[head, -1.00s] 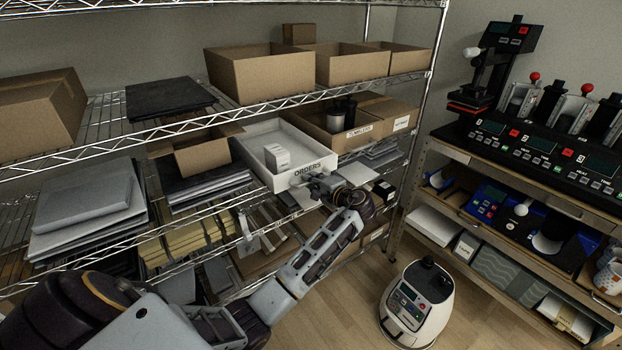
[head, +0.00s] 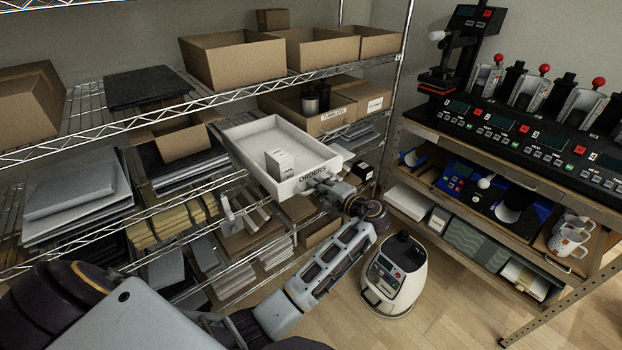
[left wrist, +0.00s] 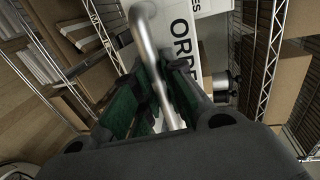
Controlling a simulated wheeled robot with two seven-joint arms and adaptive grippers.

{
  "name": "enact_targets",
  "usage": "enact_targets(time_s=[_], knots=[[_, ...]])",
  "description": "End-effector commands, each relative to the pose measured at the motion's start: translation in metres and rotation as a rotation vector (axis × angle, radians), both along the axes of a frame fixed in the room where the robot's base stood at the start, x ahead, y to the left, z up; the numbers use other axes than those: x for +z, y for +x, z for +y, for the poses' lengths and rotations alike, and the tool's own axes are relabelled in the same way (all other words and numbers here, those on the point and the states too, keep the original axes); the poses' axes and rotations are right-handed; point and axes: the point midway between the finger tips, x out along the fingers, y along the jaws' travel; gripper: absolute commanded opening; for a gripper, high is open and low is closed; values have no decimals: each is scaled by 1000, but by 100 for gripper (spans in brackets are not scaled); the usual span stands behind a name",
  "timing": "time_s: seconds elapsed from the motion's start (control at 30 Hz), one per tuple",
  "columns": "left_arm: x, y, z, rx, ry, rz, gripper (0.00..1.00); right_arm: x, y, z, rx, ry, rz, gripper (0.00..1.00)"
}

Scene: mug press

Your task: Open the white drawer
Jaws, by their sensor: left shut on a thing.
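The white drawer (head: 240,139), marked ORDERS on its front, is pulled well out from the wire shelf in the head view. A small white box (head: 280,163) stands inside it near the front. My left gripper (head: 322,186) is at the drawer's front. In the left wrist view my left gripper (left wrist: 165,100) is shut on the drawer's curved metal handle (left wrist: 147,50), with the lettered white front (left wrist: 183,38) just beyond. The handle is mostly hidden by the gripper in the head view. My right gripper is not in view.
A white and black machine (head: 396,275) stands on the wooden floor close to my left forearm. A bench with presses (head: 520,125) and mugs (head: 568,240) is at the right.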

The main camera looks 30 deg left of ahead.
Motion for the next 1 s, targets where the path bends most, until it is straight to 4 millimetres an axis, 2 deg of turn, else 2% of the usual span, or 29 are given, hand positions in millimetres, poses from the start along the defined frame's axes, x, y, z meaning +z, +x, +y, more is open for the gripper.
enact_targets(time_s=[0.2, 0.53, 0.57, 0.7, 1.0], knots=[[-1, -5, -13, 0, -2, 1, 0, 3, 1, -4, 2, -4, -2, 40], [-1, -5, -13, 0, -1, 0, 0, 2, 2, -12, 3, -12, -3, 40], [-1, -5, -13, 0, -1, 0, 15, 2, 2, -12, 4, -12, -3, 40], [-1, -5, -13, 0, 0, 0, 33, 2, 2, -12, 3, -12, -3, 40], [0, -5, -13, 0, 0, 0, 34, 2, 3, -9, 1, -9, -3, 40]])
